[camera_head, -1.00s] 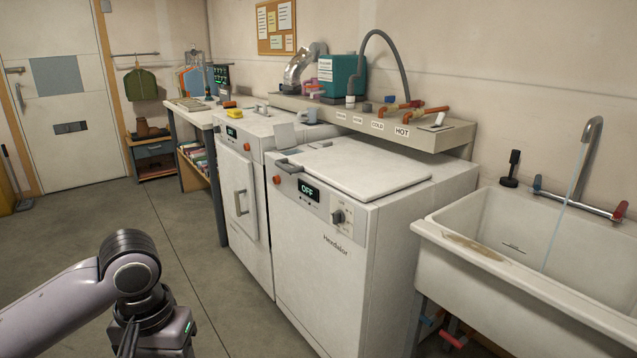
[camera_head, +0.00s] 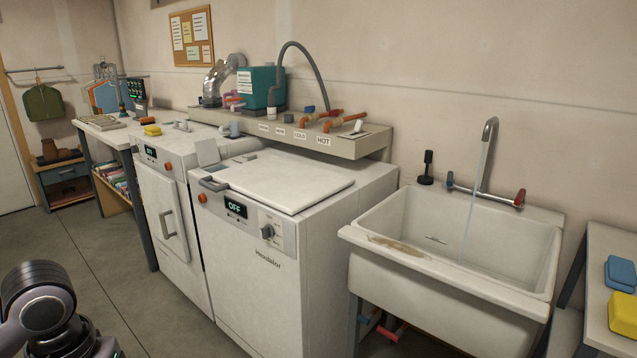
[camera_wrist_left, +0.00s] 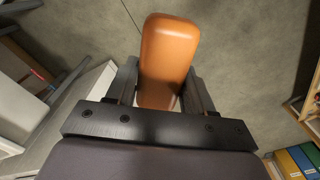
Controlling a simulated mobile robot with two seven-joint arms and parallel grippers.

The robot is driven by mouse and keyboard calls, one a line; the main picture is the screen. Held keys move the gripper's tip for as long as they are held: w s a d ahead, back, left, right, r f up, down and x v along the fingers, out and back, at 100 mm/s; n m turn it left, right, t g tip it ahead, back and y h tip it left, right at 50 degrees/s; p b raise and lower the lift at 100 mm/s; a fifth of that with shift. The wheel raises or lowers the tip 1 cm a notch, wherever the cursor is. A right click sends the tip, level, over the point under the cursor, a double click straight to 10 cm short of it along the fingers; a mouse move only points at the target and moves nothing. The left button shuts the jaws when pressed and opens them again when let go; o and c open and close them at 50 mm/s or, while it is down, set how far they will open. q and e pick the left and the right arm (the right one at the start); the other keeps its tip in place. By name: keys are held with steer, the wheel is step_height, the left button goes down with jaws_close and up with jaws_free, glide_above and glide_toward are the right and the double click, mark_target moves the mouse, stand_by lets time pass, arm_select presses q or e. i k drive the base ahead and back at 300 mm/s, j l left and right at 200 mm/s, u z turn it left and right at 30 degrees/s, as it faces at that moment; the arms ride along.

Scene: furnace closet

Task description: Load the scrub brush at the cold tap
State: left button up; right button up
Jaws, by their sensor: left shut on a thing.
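In the left wrist view, my left gripper (camera_wrist_left: 162,88) is shut on an orange-brown rounded block (camera_wrist_left: 168,48). It may be the scrub brush, but no bristles show. In the head view my left arm is at the lower left, and its fingers and load are out of frame. The sink tap (camera_head: 487,160) stands behind the white sink (camera_head: 385,262). Its blue handle (camera_head: 450,179) is on the left and its red handle (camera_head: 519,198) on the right. A thin stream of water (camera_head: 472,210) falls from the spout into the basin. My right gripper is not in view.
A black upright tool (camera_head: 427,168) stands behind the sink's left corner. A white machine reading OFF (camera_head: 265,290) is left of the sink. A side table holds a blue block (camera_head: 621,272) and a yellow block (camera_head: 624,315). Open floor (camera_head: 110,265) lies at the left.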

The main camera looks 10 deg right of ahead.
mark_target(449, 182)
steer(key=z, duration=2)
steer(key=i+j+z, duration=0.15)
steer(key=i, duration=0.15)
steer(key=i+j+z, duration=0.2)
steer(key=i+l, duration=0.1)
